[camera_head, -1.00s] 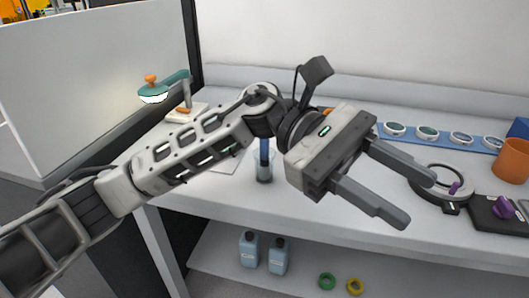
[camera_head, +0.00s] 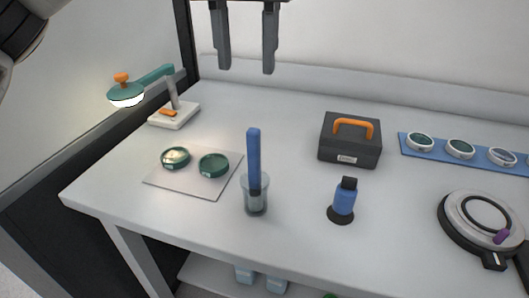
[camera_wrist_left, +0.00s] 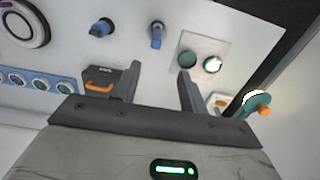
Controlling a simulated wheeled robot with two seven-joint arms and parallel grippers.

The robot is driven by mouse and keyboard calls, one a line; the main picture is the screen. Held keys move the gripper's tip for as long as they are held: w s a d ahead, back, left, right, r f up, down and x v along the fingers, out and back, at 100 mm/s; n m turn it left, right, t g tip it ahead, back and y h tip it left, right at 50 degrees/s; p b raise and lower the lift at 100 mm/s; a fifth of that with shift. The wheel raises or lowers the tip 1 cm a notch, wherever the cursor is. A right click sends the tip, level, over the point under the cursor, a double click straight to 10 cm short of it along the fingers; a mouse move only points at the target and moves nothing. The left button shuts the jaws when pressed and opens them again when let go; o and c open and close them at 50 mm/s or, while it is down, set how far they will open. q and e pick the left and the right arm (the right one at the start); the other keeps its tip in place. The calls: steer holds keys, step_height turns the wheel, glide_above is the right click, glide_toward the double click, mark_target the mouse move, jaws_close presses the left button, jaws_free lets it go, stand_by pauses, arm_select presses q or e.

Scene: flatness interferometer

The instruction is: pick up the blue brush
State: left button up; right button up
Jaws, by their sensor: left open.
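The blue brush (camera_head: 254,160) stands upright in a clear glass cup (camera_head: 256,203) near the front of the table, its blue handle sticking up and its lower end inside the glass. It also shows in the left wrist view (camera_wrist_left: 156,36), above and between the fingertips. My left gripper (camera_head: 246,70) is at the top of the head view, fingers down, open and empty. It is well apart from the brush, higher in the picture and roughly in line with it. Its two fingers also show in the left wrist view (camera_wrist_left: 158,72). My right gripper is not in view.
A blue bottle (camera_head: 345,197) stands on a black base right of the glass. Two green-rimmed dishes lie on a pale mat (camera_head: 207,188) to the left. A dark box (camera_head: 349,154) with an orange handle, a lamp (camera_head: 126,95) and a round fixture (camera_head: 486,222) stand around.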

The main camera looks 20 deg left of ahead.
arm_select(q)
steer(key=f+b, duration=0.1)
steer(key=f, duration=0.2)
steer(key=shift+w, duration=0.2)
steer(key=f, duration=0.4)
steer(key=f+b, duration=0.1)
steer(key=f, duration=0.1)
steer(key=shift+s+f, duration=0.15)
steer(key=shift+s, duration=0.15)
glide_above(255, 186)
steer(key=w, duration=0.1)
steer(key=shift+a+f, duration=0.15)
steer(key=shift+f, duration=3.05)
jaws_close()
